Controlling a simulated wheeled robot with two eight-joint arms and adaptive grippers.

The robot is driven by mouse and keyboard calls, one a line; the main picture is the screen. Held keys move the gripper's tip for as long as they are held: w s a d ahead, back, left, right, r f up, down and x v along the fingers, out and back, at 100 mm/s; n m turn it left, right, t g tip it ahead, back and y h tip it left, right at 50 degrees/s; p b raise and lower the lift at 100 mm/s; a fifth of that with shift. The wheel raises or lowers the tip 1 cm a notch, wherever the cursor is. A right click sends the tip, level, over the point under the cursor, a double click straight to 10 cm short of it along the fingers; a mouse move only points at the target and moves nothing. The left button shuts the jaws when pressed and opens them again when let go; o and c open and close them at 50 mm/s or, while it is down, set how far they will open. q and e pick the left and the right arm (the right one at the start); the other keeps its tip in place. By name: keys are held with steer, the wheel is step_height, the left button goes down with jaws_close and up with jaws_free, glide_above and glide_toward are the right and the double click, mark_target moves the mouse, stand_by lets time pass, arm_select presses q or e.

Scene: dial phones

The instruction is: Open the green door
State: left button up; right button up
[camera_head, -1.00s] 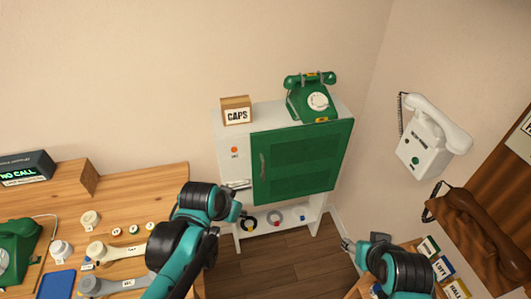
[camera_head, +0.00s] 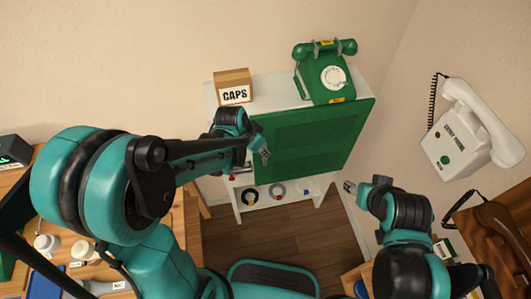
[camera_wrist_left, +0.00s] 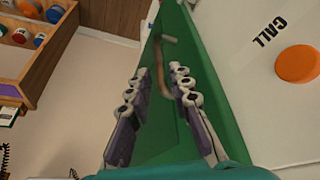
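The green door (camera_head: 310,142) is on the front of the white cabinet (camera_head: 275,88). In the left wrist view the green door (camera_wrist_left: 172,125) is seen at a steep angle, with its bar handle (camera_wrist_left: 182,85) standing out between my fingers. My left gripper (camera_head: 262,155) is at the door's left edge. In the wrist view my left gripper (camera_wrist_left: 160,95) is open, one finger on each side of the handle, the right one closer to it. I cannot tell if they touch or if the door is ajar. My right gripper (camera_head: 348,187) is low, right of the cabinet, apart from the door.
A green dial phone (camera_head: 325,72) and a CAPS box (camera_head: 233,86) stand on the cabinet. An orange button (camera_wrist_left: 298,64) is beside the door. A white wall phone (camera_head: 465,135) hangs at right. A wooden table (camera_head: 185,225) is at left. Floor (camera_head: 290,235) before the cabinet is clear.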

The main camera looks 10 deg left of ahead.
arm_select(q)
steer(key=b, duration=0.2)
glide_above(266, 164)
steer(key=f, duration=0.5)
steer(key=shift+w+a, duration=0.15)
steer(key=shift+w, duration=0.2)
jaws_close()
steer(key=shift+s, duration=0.15)
